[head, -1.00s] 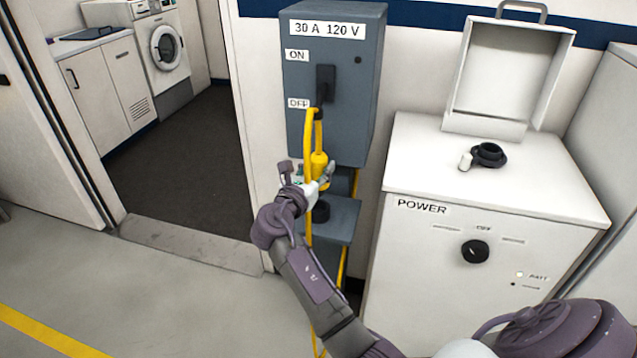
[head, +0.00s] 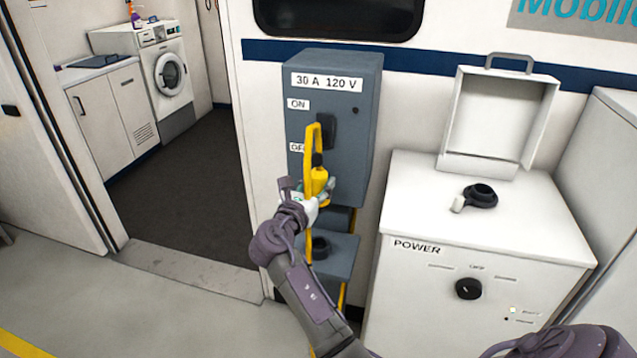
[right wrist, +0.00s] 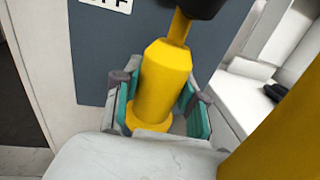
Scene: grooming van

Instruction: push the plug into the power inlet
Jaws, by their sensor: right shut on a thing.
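The yellow plug (head: 319,180) is upright in my right gripper (head: 318,197), in front of the lower part of the grey switch box. In the right wrist view the plug body (right wrist: 165,82) sits between the teal finger pads, its wider collar low; its contact end is hidden. The yellow cable (head: 308,150) loops up from its top and back down. A black round fitting (head: 481,195), which looks like the power inlet, is on top of the white POWER cabinet (head: 410,205), to the right of and apart from the plug. My left gripper is not in view.
The grey box (head: 340,90) has a black lever (head: 326,130); a grey shelf (head: 338,262) with a round black socket (head: 320,247) is below my right gripper. A raised white lid (head: 495,120) stands behind the black fitting. The cabinet top around the fitting is mostly clear.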

